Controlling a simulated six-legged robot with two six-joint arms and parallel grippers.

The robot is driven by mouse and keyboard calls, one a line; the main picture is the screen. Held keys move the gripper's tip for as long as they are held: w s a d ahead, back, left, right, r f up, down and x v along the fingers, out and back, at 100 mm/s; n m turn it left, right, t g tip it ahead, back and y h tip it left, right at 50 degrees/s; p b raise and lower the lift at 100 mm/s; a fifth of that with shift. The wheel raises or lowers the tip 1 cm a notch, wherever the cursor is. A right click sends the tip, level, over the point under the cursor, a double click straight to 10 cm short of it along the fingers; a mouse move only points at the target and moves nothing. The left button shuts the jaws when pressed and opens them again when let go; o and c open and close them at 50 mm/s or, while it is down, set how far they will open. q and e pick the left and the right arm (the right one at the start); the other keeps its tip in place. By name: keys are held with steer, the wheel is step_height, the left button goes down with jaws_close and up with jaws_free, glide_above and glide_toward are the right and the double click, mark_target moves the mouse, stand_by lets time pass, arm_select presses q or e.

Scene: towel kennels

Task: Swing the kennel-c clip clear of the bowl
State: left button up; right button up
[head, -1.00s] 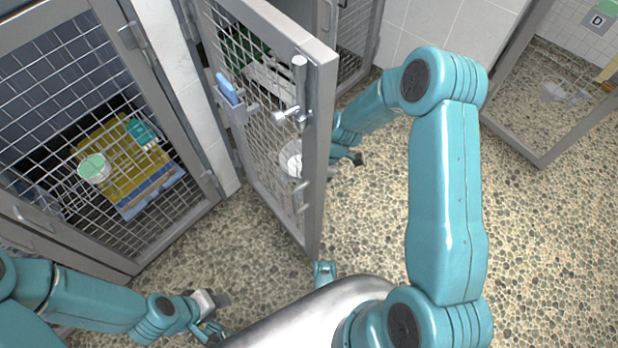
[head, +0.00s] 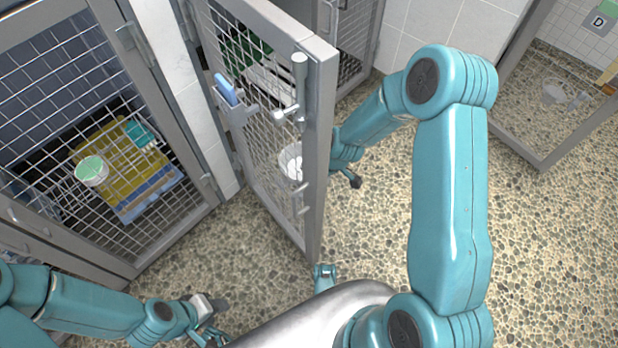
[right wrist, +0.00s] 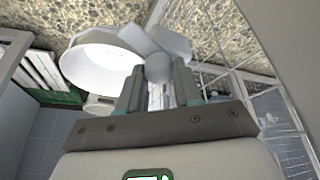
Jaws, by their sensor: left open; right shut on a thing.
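The white bowl (head: 289,160) shows through the mesh of the open kennel door (head: 320,150) in the head view. In the right wrist view the bowl (right wrist: 95,62) is large and tilted, left of the fingers. My right gripper (right wrist: 158,84) is shut on a grey rounded piece, apparently the clip (right wrist: 158,66). A flat part of the clip overlaps the bowl's rim in that view; I cannot tell whether they touch. In the head view the door hides the right fingertips. My left gripper (head: 216,318) is open and empty, low at the left, away from the door.
A blue clip-like piece (head: 227,88) and a metal latch (head: 290,114) sit on the door's near side. A closed kennel (head: 100,130) at left holds a yellow towel (head: 118,160) and a green-topped tub (head: 92,170). Pebbled floor at right is clear.

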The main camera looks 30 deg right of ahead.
steer(key=o, duration=1)
steer(key=shift+o, duration=0.2)
steer(key=shift+r, duration=0.1)
steer(key=p+v, duration=0.4)
steer(key=v, duration=1.2)
steer(key=shift+p, duration=0.35)
steer(key=shift+s, duration=0.1)
